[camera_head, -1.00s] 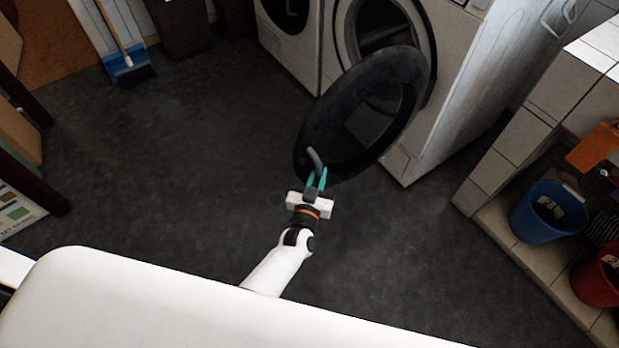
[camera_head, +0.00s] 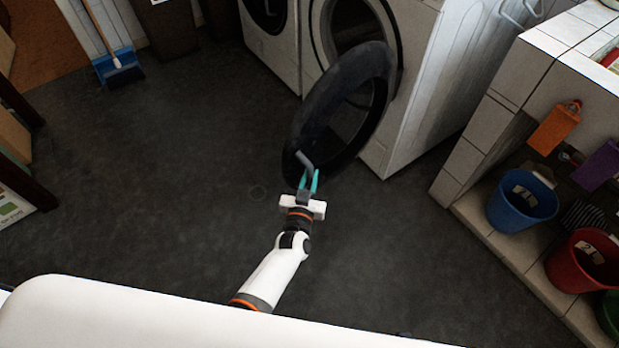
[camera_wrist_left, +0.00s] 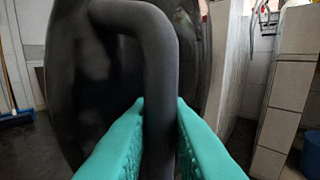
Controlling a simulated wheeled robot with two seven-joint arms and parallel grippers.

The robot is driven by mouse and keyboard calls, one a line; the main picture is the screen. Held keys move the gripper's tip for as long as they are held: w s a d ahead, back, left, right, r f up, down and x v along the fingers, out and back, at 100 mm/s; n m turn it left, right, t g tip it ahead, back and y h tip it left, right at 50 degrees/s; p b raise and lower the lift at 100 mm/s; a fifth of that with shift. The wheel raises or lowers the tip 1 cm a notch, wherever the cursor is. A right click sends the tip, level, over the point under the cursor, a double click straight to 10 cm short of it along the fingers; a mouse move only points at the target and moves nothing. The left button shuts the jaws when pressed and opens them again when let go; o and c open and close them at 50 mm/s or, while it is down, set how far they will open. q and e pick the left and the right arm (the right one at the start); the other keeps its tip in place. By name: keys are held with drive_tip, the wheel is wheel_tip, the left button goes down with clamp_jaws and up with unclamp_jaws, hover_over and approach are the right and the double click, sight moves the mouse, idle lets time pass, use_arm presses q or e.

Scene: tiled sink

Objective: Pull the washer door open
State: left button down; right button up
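The washer (camera_head: 425,85) is white and stands at the top centre right in the head view. Its round dark door (camera_head: 300,115) stands swung well out from the round opening (camera_head: 352,25). The curved grey door handle (camera_head: 305,160) is on the door's near lower edge; it also fills the middle of the left wrist view (camera_wrist_left: 160,75). My left gripper (camera_head: 308,181) has its teal fingers on both sides of the handle bar, closed against it in the left wrist view (camera_wrist_left: 160,125). My right gripper is not in view.
A second white machine (camera_head: 275,50) stands left of the washer. A tiled ledge (camera_head: 490,225) at right holds a blue bucket (camera_head: 522,205) and a red bucket (camera_head: 580,265). A blue broom (camera_head: 120,68) stands upper left. The dark floor (camera_head: 160,180) left of the door is clear.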

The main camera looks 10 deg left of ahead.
use_arm(q)
drive_tip(key=c, duration=1.6)
unclamp_jaws()
drive_tip(key=shift+w+d+r, duration=0.1)
drive_tip(key=shift+r, duration=0.05)
drive_tip(key=shift+o, duration=1)
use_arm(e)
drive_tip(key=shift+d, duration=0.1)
